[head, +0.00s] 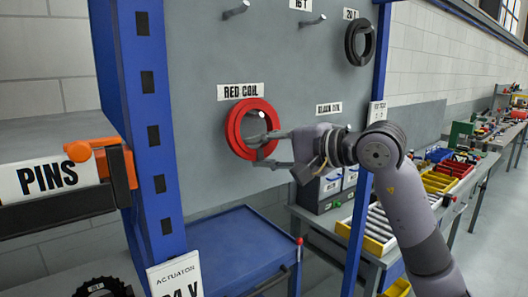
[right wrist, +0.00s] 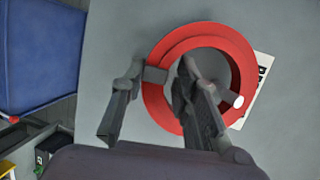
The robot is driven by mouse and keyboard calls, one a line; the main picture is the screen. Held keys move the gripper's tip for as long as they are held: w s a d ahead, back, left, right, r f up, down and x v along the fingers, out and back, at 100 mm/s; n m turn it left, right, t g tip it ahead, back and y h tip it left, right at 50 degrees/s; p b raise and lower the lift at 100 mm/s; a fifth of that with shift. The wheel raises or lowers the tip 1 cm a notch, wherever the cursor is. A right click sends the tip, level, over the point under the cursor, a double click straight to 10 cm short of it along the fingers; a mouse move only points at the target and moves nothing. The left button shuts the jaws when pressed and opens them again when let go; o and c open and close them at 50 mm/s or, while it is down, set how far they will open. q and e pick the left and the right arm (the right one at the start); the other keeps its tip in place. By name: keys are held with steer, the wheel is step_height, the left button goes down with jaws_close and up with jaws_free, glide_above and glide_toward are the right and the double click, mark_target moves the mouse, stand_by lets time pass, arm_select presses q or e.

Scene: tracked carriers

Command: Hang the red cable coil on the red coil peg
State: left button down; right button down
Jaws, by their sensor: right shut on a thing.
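The red cable coil (head: 234,132) is an upright ring in front of the grey board, just below the RED COIL label (head: 240,91). My right gripper (head: 273,148) is shut on the coil's lower right rim in the head view. In the right wrist view my right gripper (right wrist: 155,100) has one finger outside the red ring (right wrist: 240,65) and one inside its hole. The red coil peg's pale tip (right wrist: 238,101) shows in front of the ring there, and the peg appears to pass through the hole. Whether the coil rests on it cannot be told. My left gripper is not in view.
A black coil (head: 351,42) hangs on the board at upper right. Bare pegs (head: 236,10) stick out above. A blue post (head: 148,130) stands left of the board, with a blue tray (head: 235,245) below. Benches with bins (head: 440,180) stand at right.

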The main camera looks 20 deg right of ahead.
steer(key=c, duration=1.2)
jaws_free()
steer(key=shift+o, duration=0.2)
